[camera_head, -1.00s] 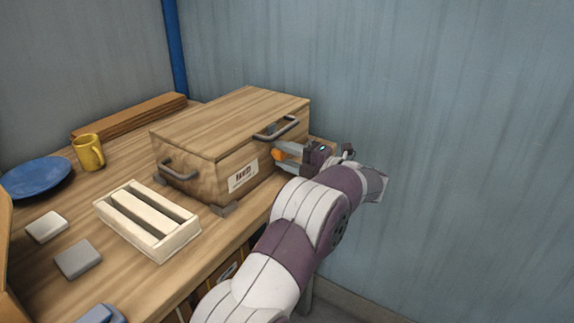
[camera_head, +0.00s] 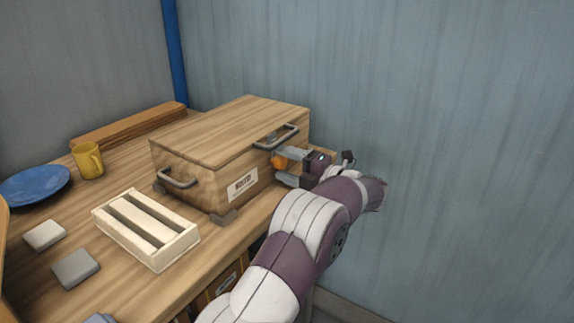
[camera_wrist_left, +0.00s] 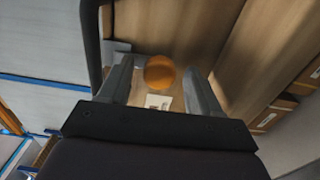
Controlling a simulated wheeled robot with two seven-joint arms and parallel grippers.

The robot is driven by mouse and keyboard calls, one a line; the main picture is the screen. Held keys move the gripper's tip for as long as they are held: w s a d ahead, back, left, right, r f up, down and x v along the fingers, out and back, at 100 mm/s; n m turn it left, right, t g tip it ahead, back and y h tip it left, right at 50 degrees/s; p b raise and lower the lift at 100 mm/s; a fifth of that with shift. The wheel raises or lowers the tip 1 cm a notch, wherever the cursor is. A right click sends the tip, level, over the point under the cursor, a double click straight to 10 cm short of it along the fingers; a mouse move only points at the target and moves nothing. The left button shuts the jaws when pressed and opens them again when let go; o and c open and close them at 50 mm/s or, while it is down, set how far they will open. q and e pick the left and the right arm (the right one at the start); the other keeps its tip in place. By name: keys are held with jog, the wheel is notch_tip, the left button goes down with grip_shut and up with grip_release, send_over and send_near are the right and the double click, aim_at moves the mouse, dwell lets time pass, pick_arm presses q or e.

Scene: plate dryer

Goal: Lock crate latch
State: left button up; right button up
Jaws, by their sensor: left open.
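The wooden crate (camera_head: 225,130) is shut under its flat lid, with a grey handle (camera_head: 276,137) at the lid's front edge. An orange round knob (camera_head: 279,162), likely part of the latch, sits on the crate's front face below that handle. My left gripper (camera_head: 284,167) is open at this face, one finger above the knob and one below. In the left wrist view the orange knob (camera_wrist_left: 160,72) shows between the two spread fingers, with a gap to each. The latch's other parts are hidden or too small to tell. My right gripper is not in view.
A cream slotted rack (camera_head: 146,230) stands on the table in front of the crate. A blue-grey wall (camera_head: 430,120) stands behind; space right of my arm looks free.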

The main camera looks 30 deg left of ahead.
pick_arm(q)
jog(key=s+d+p, duration=0.1)
jog(key=d, duration=1.1)
jog(key=shift+d, duration=0.35)
